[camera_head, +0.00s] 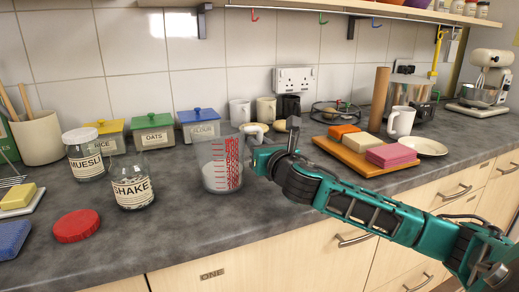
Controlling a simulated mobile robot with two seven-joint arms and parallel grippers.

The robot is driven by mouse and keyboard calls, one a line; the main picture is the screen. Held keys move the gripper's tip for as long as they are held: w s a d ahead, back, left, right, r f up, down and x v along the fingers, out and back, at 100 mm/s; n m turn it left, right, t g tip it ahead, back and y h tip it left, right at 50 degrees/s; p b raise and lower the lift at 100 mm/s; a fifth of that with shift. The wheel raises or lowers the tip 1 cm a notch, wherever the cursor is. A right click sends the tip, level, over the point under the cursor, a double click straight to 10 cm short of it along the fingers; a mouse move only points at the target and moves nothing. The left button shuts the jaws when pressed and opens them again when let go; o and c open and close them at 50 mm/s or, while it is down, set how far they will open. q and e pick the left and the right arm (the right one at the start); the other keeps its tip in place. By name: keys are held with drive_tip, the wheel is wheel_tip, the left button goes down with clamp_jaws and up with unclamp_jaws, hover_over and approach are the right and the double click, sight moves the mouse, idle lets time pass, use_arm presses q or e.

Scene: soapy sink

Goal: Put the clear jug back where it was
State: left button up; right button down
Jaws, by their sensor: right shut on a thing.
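The clear jug (213,170) with red measuring marks stands upright at or just above the middle of the grey counter. My right gripper (250,157) comes from the right and is shut on the jug at its right side. The jug's handle and the exact grip are hidden behind my gripper. I cannot tell for certain whether the jug's base touches the counter. My left gripper is not in view.
The SHAKE jar (132,186) and MUESLI jar (85,160) stand left of the jug, near a red lid (77,225). Several mugs (265,109) stand behind it. A wooden board (350,160) with coloured blocks lies right. Counter (170,235) in front of the jug is clear.

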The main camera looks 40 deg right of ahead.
drive_tip(key=shift+r, duration=0.25)
drive_tip(key=shift+f, duration=0.1)
drive_tip(key=shift+f, duration=0.15)
drive_tip(key=c, duration=1)
unclamp_jaws()
drive_tip(key=shift+r, duration=0.25)
drive_tip(key=v, duration=0.9)
drive_tip(key=shift+w+f, duration=0.1)
drive_tip(key=shift+f, duration=0.1)
drive_tip(key=shift+v, duration=1.6)
